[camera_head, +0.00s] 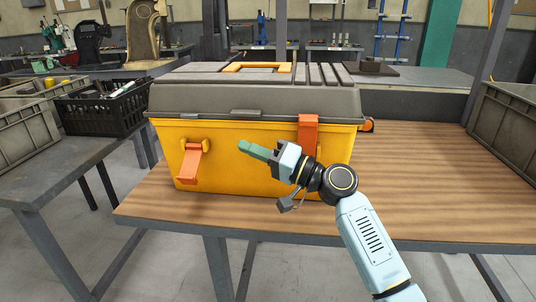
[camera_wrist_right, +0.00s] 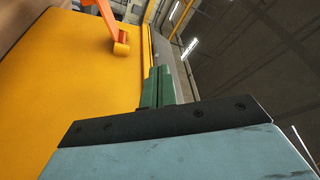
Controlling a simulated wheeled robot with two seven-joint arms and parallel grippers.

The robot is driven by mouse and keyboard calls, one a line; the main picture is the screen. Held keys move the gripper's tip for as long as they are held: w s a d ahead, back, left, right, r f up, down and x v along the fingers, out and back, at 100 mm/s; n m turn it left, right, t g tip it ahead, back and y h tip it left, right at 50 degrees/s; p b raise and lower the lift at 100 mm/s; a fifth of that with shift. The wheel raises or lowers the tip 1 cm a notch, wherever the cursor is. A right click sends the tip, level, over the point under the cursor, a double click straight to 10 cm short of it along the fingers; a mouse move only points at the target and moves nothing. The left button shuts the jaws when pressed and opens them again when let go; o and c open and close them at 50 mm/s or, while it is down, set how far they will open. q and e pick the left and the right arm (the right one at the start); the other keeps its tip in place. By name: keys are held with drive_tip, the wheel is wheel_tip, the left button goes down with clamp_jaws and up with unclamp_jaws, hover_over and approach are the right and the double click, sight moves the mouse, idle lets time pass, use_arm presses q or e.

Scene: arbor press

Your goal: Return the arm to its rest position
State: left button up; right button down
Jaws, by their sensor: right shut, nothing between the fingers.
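My right gripper (camera_head: 256,151) is in front of the yellow toolbox (camera_head: 245,180), near the middle of its front face. Its green fingers are shut together with nothing between them. In the right wrist view the shut fingers (camera_wrist_right: 158,88) show beside the yellow front face (camera_wrist_right: 65,80). I cannot tell whether they touch the box. The toolbox's left orange latch (camera_head: 191,163) hangs out from the front; the right orange latch (camera_head: 308,133) lies upright against the lid edge. The dark grey lid (camera_head: 250,98) is down. My left gripper is not in view.
The toolbox stands on a wooden-topped table (camera_head: 430,180) with free room to the right. A black crate (camera_head: 103,108) and grey bins (camera_head: 25,130) stand on a side table at left. Another grey bin (camera_head: 508,122) is at right. An arbor press (camera_head: 143,35) stands behind left.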

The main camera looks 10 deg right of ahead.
drive_tip(key=s+d+f+n+g+h, duration=0.1)
drive_tip(key=s+d+f+g+h, duration=0.2)
drive_tip(key=s+f, duration=0.85)
drive_tip(key=s+f+n+g+h, duration=0.2)
drive_tip(key=s+f+h, duration=0.45)
drive_tip(key=f, duration=0.75)
drive_tip(key=s+d+f+g+h, duration=0.1)
drive_tip(key=s+d+f+h, duration=0.1)
drive_tip(key=s+d, duration=0.3)
drive_tip(key=s+d+f+m+g+h, duration=0.1)
drive_tip(key=s+d+f+h, duration=0.15)
drive_tip(key=s, duration=0.55)
drive_tip(key=s+d+f+g+h, duration=0.1)
drive_tip(key=s+d+f+h, duration=0.1)
drive_tip(key=s+d+h, duration=0.3)
wheel_tip(320, 180, down, 23)
drive_tip(key=s+g+y, duration=0.1)
drive_tip(key=s+y, duration=0.1)
drive_tip(key=s+d+f, duration=0.4)
drive_tip(key=s+f, duration=0.4)
drive_tip(key=s+d+f+g, duration=0.1)
drive_tip(key=s+d+f, duration=0.3)
drive_tip(key=s+f, duration=0.4)
drive_tip(key=shift+d+n+h, duration=0.15)
drive_tip(key=shift+n+h, duration=0.25)
